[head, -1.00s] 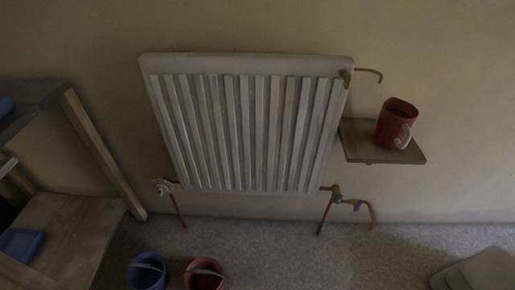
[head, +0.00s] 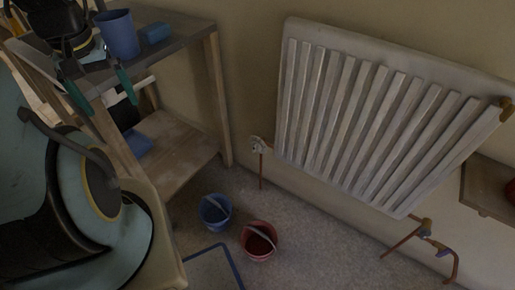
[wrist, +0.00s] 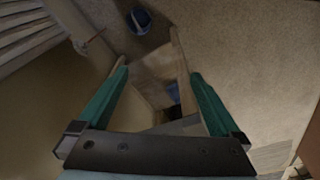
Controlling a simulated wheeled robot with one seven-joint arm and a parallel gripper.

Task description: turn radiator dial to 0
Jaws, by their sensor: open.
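The white radiator (head: 375,120) hangs on the wall at the right of the head view; part of it shows at the top left of the wrist view (wrist: 25,30). Its pale dial (head: 257,145) sits at the lower left corner on a copper pipe. The dial shows small in the wrist view (wrist: 81,43); its marks are too small to read. My gripper (head: 100,92) is at the upper left of the head view, in front of the shelf unit and well left of the dial. Its teal fingers are apart and empty in the wrist view (wrist: 158,72).
A wooden shelf unit (head: 215,95) stands between my gripper and the dial, with a blue cup (head: 117,36) on top. A blue bucket (head: 215,210) and a red bucket (head: 258,242) stand on the floor below the dial. A wall shelf (head: 487,190) is at the right.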

